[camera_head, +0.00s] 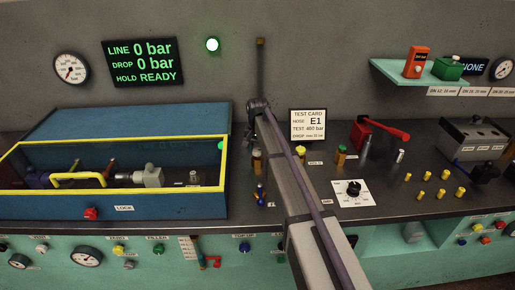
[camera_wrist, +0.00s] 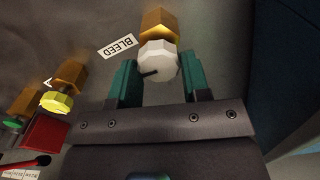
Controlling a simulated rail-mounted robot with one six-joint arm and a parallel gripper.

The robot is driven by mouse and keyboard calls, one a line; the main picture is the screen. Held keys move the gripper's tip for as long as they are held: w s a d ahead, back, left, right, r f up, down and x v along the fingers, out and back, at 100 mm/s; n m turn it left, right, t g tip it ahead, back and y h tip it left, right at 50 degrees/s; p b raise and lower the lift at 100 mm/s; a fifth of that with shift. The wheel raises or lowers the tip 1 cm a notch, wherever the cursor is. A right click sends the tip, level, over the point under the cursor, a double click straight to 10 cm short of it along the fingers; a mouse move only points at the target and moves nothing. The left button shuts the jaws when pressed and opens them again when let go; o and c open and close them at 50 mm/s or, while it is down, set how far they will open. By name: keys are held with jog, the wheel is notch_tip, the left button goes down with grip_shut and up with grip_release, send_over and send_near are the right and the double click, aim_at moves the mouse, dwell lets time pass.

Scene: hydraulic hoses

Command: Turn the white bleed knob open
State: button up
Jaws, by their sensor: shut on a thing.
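The white bleed knob (camera_wrist: 158,63) is a faceted knob with a dark pointer mark, on a brass body (camera_wrist: 158,22) in the wrist view. A BLEED label (camera_wrist: 118,47) sits beside it. My gripper (camera_wrist: 158,78) has its two teal fingers on either side of the knob and is shut on it. The pointer mark points to the left in the wrist view. In the head view my arm reaches over the bench and I cannot make out the knob there.
A yellow knob (camera_wrist: 57,102), a green knob (camera_wrist: 12,122) and a red block (camera_wrist: 45,133) lie left of my gripper in the wrist view. In the head view, a yellow-framed blue test box (camera_head: 120,206) stands left of my arm. The display (camera_head: 142,62) reads LINE 0 bar.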

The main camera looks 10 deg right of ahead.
aim_at(257, 149)
jog(key=o, duration=0.9)
jog(key=shift+o, duration=0.2)
notch_tip(257, 149, up, 11)
jog(key=p, duration=1)
jog(key=shift+f+p, duration=0.15)
jog(key=shift+p, duration=0.25)
jog(key=s+n, duration=0.4)
jog(key=s, duration=3)
jog(key=shift+s+f+n+b, duration=0.25)
jog(key=shift+f+n+b, duration=0.15)
